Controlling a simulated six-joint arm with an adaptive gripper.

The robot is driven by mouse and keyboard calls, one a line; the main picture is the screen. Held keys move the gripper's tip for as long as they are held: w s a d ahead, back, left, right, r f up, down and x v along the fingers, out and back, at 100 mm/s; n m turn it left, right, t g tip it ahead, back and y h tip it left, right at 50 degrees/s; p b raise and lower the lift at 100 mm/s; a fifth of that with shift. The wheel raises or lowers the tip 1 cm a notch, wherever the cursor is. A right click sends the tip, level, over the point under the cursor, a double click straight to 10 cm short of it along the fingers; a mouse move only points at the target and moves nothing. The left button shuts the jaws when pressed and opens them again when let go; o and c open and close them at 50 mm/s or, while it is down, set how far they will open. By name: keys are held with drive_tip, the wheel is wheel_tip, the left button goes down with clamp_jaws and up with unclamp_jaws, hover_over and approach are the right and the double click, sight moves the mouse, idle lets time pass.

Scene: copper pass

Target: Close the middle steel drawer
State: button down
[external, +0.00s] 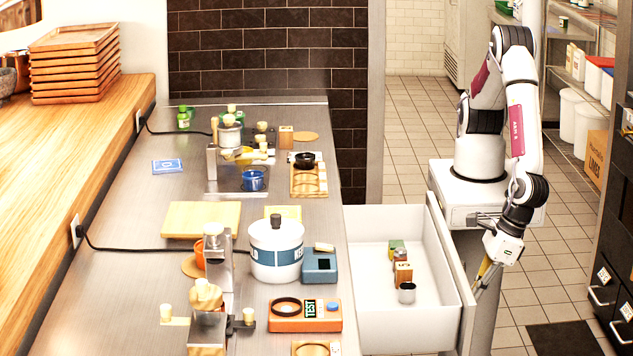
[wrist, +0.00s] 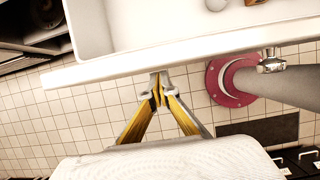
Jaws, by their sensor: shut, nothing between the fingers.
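The drawer (external: 371,325) is pulled out from the right side of the steel counter and stands open. It is white inside, with a small grey cup (external: 407,293) and several small blocks in it. My gripper (external: 479,283) is shut and empty, just outside the drawer's front panel (external: 450,250) at its right. In the wrist view, the fingertips (wrist: 157,90) meet close to the long pale edge of the front panel (wrist: 200,58). I cannot tell whether they touch it. A grey cup also shows inside the drawer (wrist: 125,25) at the top.
The steel counter (external: 150,290) holds a white pot (external: 276,250), an orange device (external: 305,314) and several small items. In the wrist view, a grey post with a pink-red ring (wrist: 232,82) stands right of my fingers.

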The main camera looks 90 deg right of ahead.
drive_tip(key=w, duration=2.8)
drive_tip(key=shift+w, duration=0.3)
drive_tip(key=shift+r, duration=0.1)
drive_tip(key=shift+s, duration=0.65)
drive_tip(key=s, duration=0.3)
drive_tip(key=shift+s, duration=0.25)
drive_tip(key=v, duration=1)
